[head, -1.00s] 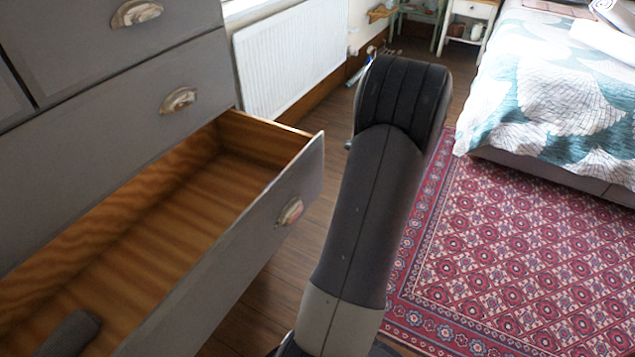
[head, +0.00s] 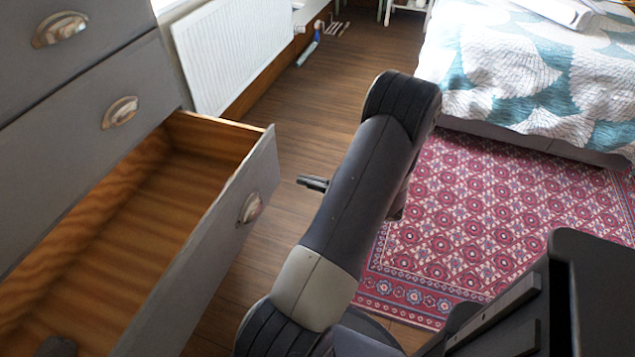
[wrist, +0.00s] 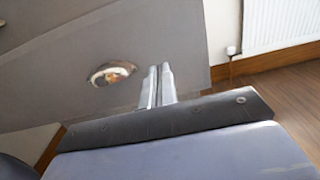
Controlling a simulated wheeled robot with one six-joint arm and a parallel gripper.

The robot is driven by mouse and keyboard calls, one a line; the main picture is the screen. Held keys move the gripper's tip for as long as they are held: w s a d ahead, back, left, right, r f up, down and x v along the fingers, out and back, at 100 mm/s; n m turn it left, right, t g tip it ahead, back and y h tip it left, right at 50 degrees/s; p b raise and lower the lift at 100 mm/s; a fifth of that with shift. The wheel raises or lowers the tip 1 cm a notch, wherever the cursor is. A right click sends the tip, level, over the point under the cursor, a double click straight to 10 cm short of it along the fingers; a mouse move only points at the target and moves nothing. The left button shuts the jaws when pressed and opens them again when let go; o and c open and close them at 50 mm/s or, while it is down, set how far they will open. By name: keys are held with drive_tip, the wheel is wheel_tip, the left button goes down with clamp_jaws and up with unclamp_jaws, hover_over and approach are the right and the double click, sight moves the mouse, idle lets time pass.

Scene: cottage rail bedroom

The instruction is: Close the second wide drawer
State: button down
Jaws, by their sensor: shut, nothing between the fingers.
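The second wide drawer (head: 215,245) stands pulled far out of the grey chest, below a shut wide drawer (head: 95,135). Its grey front carries a metal cup handle (head: 250,208), and its bare wooden inside shows. My gripper (head: 308,182) is partly hidden behind my arm in the head view, to the right of the drawer front and apart from the handle. In the wrist view my gripper (wrist: 159,70) is shut and empty, its fingers pointing towards a grey drawer front (wrist: 60,60) just right of a cup handle (wrist: 112,74). I cannot tell whether they touch the front.
A white radiator (head: 232,50) is on the wall beyond the chest. A bed (head: 530,80) stands at the upper right, with a red patterned rug (head: 490,220) before it. Bare wooden floor (head: 330,100) lies between chest and bed. A dark rounded thing shows at the lower left.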

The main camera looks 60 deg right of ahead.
sight(266, 169)
drive_tip(key=w, duration=0.8)
drive_tip(key=shift+w+a, duration=0.3)
drive_tip(key=w+a+b, duration=0.2)
drive_tip(key=w+b, duration=0.3)
drive_tip(key=w, duration=2.3)
drive_tip(key=shift+w+a, duration=0.15)
drive_tip(key=shift+w, duration=0.25)
drive_tip(key=shift+r, duration=0.2)
